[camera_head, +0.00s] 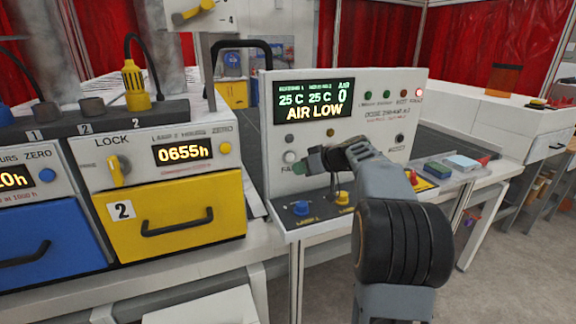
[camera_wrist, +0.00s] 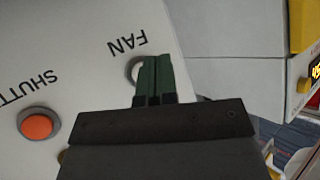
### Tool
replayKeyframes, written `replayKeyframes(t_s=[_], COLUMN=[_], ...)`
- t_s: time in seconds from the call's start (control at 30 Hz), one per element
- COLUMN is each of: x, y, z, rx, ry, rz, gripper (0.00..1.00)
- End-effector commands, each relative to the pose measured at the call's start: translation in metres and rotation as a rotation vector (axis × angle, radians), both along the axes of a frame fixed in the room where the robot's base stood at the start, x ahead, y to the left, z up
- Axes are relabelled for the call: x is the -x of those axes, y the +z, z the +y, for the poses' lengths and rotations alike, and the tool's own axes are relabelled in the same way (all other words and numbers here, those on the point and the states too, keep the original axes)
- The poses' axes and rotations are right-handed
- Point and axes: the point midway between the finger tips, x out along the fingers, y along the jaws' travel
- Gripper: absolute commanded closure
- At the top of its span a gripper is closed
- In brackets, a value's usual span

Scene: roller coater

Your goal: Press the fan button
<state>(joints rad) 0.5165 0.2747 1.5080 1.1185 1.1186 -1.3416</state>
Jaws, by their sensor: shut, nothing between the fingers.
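The white fan button (camera_wrist: 132,70) is on the light panel by the word FAN in the wrist view. It is partly hidden behind my fingertips. In the head view a round white button (camera_head: 289,157) sits above a partly covered label starting "FA". My gripper (camera_head: 303,166) is right in front of the panel, just right of and below that button. Its dark green fingers (camera_wrist: 156,77) are closed together and empty, and overlap the button's edge in the wrist view. I cannot tell whether they touch it.
A red-orange button (camera_wrist: 37,124) marked SHUTT... is beside FAN. The panel's display (camera_head: 313,100) reads AIR LOW and AIR 0. A blue knob (camera_head: 301,208) and a yellow knob (camera_head: 342,198) stand on the ledge below. A yellow drawer (camera_head: 170,218) is at the left.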

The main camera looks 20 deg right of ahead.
Motion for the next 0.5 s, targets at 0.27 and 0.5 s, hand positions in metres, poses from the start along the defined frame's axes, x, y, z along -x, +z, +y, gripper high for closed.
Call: replayKeyframes(t_s=[0.27,0.5], x=[0.021,0.024], y=[-0.002,0.0], z=[0.0,0.0], rx=[0.001,0.001], ry=[0.0,0.001], rz=[-0.001,0.0], gripper=[1.0,1.0])
